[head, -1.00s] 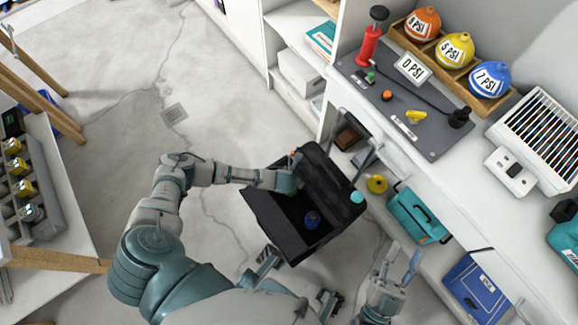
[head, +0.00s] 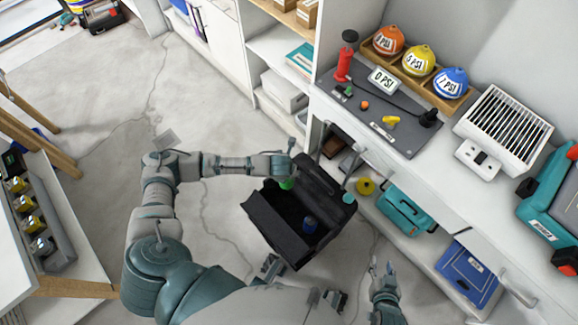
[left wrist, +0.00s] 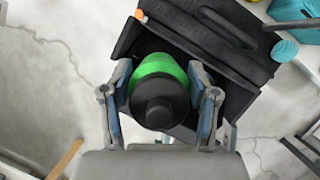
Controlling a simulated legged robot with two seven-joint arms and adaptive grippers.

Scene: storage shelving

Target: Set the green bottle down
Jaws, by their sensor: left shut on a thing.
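The green bottle (head: 287,184) hangs at the far-left part of the open black case (head: 262,222) in the head view. In the left wrist view the bottle's green body (left wrist: 158,68) and black cap show between the two fingers of my left gripper (left wrist: 160,92), which is shut on it. The case lies behind the bottle there; whether the bottle touches the case floor I cannot tell. My right gripper (head: 382,268) is empty, fingers apart, to the lower right of the case.
A blue bottle (head: 309,224) stands inside the case. A teal toolbox (head: 407,210), a yellow round thing (head: 364,187) and a blue case (head: 468,274) sit on the low shelf at right. The workbench (head: 340,105) holds a red pump (head: 346,60). Floor left of the case is clear.

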